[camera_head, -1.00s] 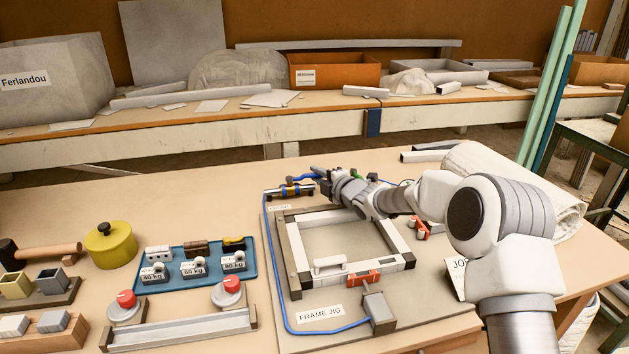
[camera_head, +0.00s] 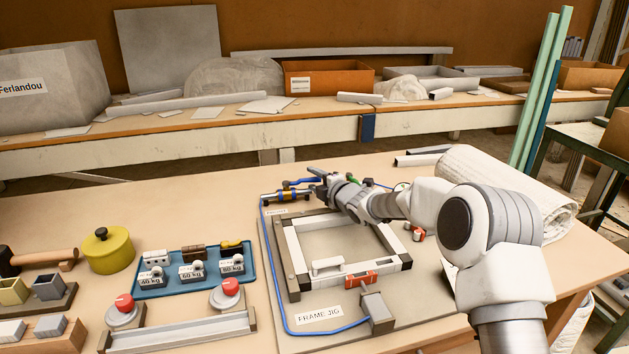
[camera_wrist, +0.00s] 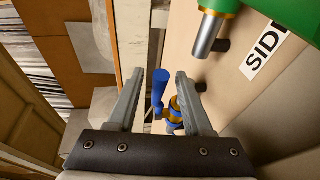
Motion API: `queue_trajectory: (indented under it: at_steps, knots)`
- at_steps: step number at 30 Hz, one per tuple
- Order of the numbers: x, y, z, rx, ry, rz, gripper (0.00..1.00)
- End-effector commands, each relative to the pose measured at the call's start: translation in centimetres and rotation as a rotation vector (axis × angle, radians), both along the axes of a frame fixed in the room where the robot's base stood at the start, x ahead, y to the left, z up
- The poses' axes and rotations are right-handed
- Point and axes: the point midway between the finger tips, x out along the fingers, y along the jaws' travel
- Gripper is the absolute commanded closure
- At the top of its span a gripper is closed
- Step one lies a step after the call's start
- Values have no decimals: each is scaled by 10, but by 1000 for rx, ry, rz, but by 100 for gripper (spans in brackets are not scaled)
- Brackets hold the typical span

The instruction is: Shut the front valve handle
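The front valve (camera_head: 288,196), with a brass-and-blue body, lies on a pipe at the back left corner of the frame jig. Its blue handle (camera_head: 302,182) reaches toward my gripper (camera_head: 317,178), which is just to the right of it. In the wrist view, the blue handle (camera_wrist: 160,88) shows in the gap between the two spread fingers of my gripper (camera_wrist: 158,85), with the valve body (camera_wrist: 175,108) below it. My gripper is open. I cannot tell how far the handle lies between the fingertips. No contact is visible.
A green valve part (camera_wrist: 222,22) beside a "SIDE" label (camera_wrist: 262,52) is close to the right finger. The frame jig's white frame (camera_head: 350,270) lies under my arm. A blue hose (camera_head: 274,285) runs along the jig's left. A blue tray (camera_head: 195,270) of weights stands left.

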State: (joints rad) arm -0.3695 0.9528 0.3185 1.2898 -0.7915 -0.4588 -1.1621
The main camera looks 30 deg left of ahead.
Motion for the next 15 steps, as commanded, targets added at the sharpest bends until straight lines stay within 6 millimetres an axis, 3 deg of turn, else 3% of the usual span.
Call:
queue_trajectory:
  at_steps: [8, 15]
  knots:
    - [-3, -3, 1, 0, 0, 2, 50]
    - [-18, -25, 8, -1, 0, 0, 50]
